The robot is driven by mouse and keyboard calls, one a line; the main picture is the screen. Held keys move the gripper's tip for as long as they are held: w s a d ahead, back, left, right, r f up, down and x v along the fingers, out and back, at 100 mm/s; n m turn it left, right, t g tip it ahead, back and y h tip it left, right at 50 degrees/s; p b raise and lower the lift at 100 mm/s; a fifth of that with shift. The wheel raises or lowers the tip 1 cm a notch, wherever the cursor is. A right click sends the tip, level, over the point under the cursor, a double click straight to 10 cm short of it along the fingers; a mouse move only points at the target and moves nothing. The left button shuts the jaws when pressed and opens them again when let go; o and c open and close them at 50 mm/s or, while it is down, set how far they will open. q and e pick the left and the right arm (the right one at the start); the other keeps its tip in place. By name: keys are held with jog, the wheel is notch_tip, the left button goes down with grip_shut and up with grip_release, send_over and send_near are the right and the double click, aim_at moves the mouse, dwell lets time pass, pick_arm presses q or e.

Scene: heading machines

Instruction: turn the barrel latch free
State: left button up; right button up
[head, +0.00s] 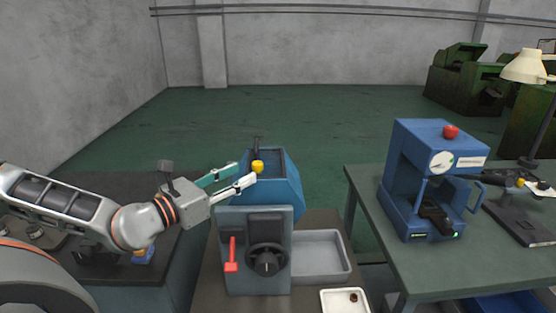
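A blue barrel (284,180) sits on top of a grey machine housing (225,220). A small yellow knob (257,167) with a dark stem behind it stands at its top; this looks like the barrel latch. My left gripper (245,174) reaches in from the left with its two fingers apart. The fingertips are close to the knob's left side; I cannot tell whether they touch it. Nothing shows between the fingers. My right gripper is out of view.
The housing front has a red lever (231,256) and a black handwheel (267,259). A grey tray (345,262) and a white tray (328,300) lie to the right. A blue press (398,180) stands on the green table (365,185).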

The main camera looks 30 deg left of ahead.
aim_at(253, 166)
pick_arm(q)
jog(key=shift+s, duration=0.15)
jog(key=shift+w+f+b, duration=0.1)
jog(key=shift+w+b, duration=0.4)
jog(key=shift+w, duration=0.85)
jog(key=shift+w+r+y, duration=0.2)
jog(key=shift+w+y, duration=0.05)
jog(key=shift+y, duration=0.05)
jog(key=shift+w+d+p, duration=0.15)
jog(key=shift+w+d, duration=0.1)
jog(key=shift+w, duration=0.2)
jog(key=shift+w+d+p, duration=0.15)
jog(key=shift+w+d, duration=0.05)
jog(key=shift+w, duration=0.55)
jog(key=shift+w+p, duration=0.3)
jog(key=shift+p, duration=0.05)
jog(key=shift+w+d, duration=0.3)
jog(key=shift+w, duration=0.2)
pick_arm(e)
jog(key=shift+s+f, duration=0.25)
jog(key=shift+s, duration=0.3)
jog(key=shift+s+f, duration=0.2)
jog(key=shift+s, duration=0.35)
pick_arm(q)
jog(key=shift+f, duration=0.1)
